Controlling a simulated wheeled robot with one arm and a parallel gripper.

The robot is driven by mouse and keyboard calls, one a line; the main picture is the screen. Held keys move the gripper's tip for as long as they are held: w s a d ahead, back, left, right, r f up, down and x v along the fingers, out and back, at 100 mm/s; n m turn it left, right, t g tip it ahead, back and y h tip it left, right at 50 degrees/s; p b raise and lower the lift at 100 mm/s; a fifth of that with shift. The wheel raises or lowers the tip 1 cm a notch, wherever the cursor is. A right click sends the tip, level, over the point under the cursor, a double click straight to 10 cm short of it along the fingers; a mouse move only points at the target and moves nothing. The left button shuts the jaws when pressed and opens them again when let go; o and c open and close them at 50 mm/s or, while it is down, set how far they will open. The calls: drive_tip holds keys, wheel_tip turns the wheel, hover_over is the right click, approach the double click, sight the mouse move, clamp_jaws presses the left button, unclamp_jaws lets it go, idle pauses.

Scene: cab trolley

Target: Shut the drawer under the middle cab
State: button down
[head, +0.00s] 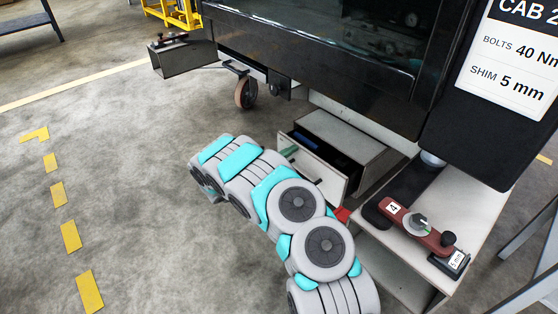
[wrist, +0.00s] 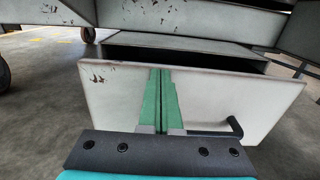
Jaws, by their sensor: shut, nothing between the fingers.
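The drawer (head: 312,168) is in a pale box under the dark cab (head: 320,45) and stands partly out, with its dark inside showing over the front panel. In the wrist view the drawer's pale, scuffed front (wrist: 115,95) fills the middle, with a black bar handle (wrist: 235,127) low on its right side. My gripper (wrist: 161,72) is shut and empty, its green fingers in front of the panel, left of the handle. I cannot tell whether the fingertips touch the panel. In the head view my arm hides part of the drawer front and most of the gripper.
A bench (head: 395,255) with a red-brown tool (head: 418,225) stands right of the drawer. Another open grey drawer or box (head: 185,58) sticks out at the upper left, near a caster wheel (head: 245,93). The floor at the left is clear, with yellow markings.

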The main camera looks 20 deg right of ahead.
sight(306, 140)
drive_tip(key=b+x, duration=0.1)
drive_tip(key=x, duration=0.6)
drive_tip(key=shift+d+b, duration=0.25)
drive_tip(key=shift+b, duration=0.15)
drive_tip(key=shift+w+d, duration=0.15)
drive_tip(key=shift+d+r, duration=0.1)
